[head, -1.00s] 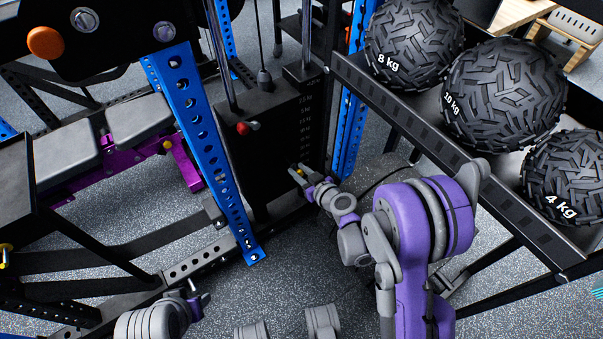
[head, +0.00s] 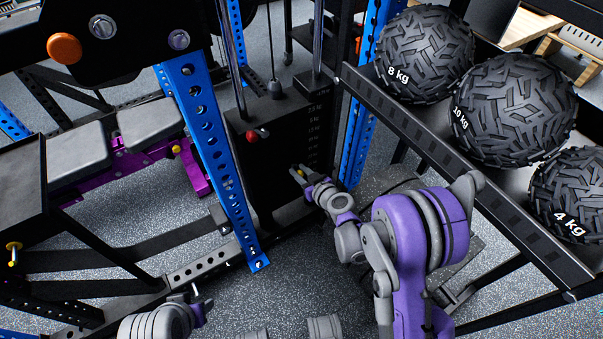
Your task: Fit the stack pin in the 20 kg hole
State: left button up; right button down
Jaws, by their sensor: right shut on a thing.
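The black weight stack (head: 285,150) stands in the middle, with a column of small pale weight marks on its face, too small to read surely. My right gripper (head: 299,176) is shut at the lower part of this face. A small yellow piece (head: 299,171) shows between its fingertips, apparently the stack pin's head; the rest is hidden. I cannot tell whether the pin touches the stack or is in a hole. My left gripper (head: 198,298) is low at the left, away from the stack; its finger opening is unclear.
A red knob (head: 255,134) sits on the stack's upper left. A blue perforated upright (head: 212,150) stands left of the stack. A rack (head: 470,192) with black medicine balls (head: 513,108) is close on the right. A grey bench (head: 77,155) is at the left.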

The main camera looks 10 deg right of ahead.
jog(key=shift+w+a, duration=0.1)
jog(key=shift+w, duration=0.05)
dwell(0.4)
jog(key=c, duration=0.6)
grip_release()
jog(key=shift+o, duration=0.2)
jog(key=p+v, duration=0.2)
jog(key=v, duration=0.9)
